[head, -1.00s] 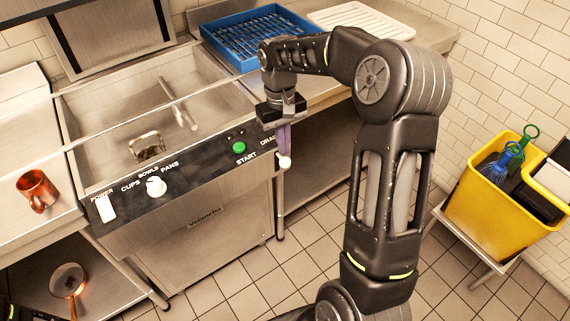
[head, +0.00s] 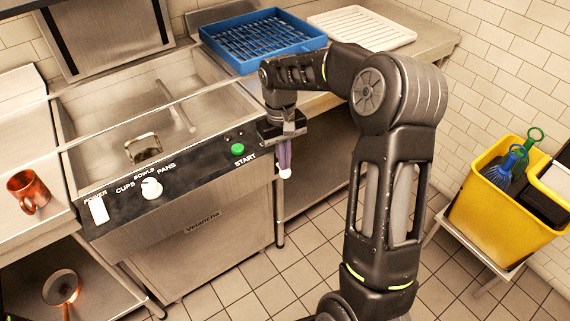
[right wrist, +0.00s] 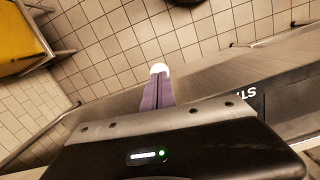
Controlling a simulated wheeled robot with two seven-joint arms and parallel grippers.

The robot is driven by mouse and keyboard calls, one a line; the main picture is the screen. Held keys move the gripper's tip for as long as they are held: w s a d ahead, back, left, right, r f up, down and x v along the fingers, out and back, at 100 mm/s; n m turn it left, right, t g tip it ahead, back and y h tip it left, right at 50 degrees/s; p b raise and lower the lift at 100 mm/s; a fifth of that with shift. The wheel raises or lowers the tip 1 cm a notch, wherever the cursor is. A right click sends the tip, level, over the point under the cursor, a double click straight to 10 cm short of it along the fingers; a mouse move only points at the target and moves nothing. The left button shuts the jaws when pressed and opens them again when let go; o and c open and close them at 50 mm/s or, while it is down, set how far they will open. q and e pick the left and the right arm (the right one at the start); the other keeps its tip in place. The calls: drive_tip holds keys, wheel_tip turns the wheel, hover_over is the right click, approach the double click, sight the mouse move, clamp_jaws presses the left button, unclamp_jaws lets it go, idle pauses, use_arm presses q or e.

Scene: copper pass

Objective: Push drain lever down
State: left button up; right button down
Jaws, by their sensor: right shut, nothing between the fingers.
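The drain lever shows as a white ball knob (head: 285,174) at the right end of the dishwasher's dark control panel. Its stem and the DRAIN label are hidden behind my right gripper. My right gripper (head: 284,161) is shut and empty, pointing down with its purple fingers right at the knob. In the right wrist view the knob (right wrist: 159,68) shows just beyond the tips of the shut fingers (right wrist: 158,98); they look to be touching, but a small gap cannot be ruled out. My left gripper is not in view.
The steel dishwasher (head: 190,250) carries a green START button (head: 238,149) and a white dial (head: 152,188). A copper mug (head: 29,191) stands at left. A blue rack (head: 262,40) and a white tray (head: 361,30) lie behind. A yellow bucket (head: 490,212) stands at right.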

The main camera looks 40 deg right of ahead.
wheel_tip(320, 180, down, 3)
drive_tip(key=shift+r+b, duration=0.2)
drive_tip(key=shift+b, duration=0.4)
drive_tip(key=shift+r, duration=0.2)
drive_tip(key=w+p, duration=0.1)
drive_tip(key=w+r+p, duration=0.1)
drive_tip(key=shift+w+d+r+p, duration=0.1)
drive_tip(key=shift+w+d+p, duration=0.1)
drive_tip(key=shift+w+p, duration=0.1)
drive_tip(key=shift+w+r, duration=0.15)
drive_tip(key=r+p, duration=0.2)
drive_tip(key=r, duration=0.1)
drive_tip(key=r+p, duration=0.3)
drive_tip(key=shift+w+r, duration=0.2)
drive_tip(key=shift+r, duration=0.05)
drive_tip(key=shift+s+r+p, duration=0.25)
drive_tip(key=shift+r+p, duration=0.05)
drive_tip(key=shift+p, duration=0.05)
drive_tip(key=shift+s+d+f, duration=0.1)
drive_tip(key=shift+s, duration=0.05)
